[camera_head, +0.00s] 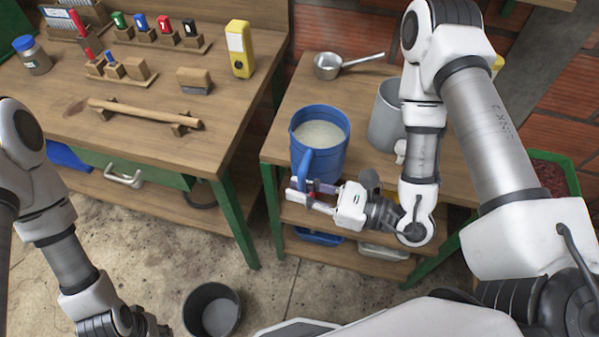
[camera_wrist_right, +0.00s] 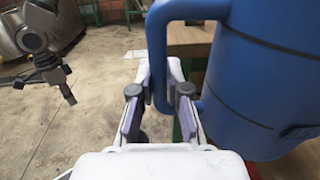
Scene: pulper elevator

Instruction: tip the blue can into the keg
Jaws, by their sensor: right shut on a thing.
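The blue can (camera_head: 319,145) is upright at the front left of the small wooden bench, with pale contents near its rim. Its handle (camera_head: 306,172) faces me. My right gripper (camera_head: 300,197) is shut on this handle; the right wrist view shows the fingers (camera_wrist_right: 158,92) on both sides of the handle (camera_wrist_right: 157,50), beside the can body (camera_wrist_right: 260,75). I cannot tell whether the can's base touches the bench. A grey vessel (camera_head: 384,118) stands behind my right arm and a dark grey bucket (camera_head: 212,310) is on the floor; which is the keg is unclear. My left gripper is outside the head view.
A steel saucepan (camera_head: 328,66) lies at the back of the small bench (camera_head: 285,103). The larger workbench (camera_head: 150,70) at left holds a yellow box (camera_head: 240,50), a brush (camera_head: 195,80) and a wooden rod (camera_head: 145,113). Floor between the bucket and benches is clear.

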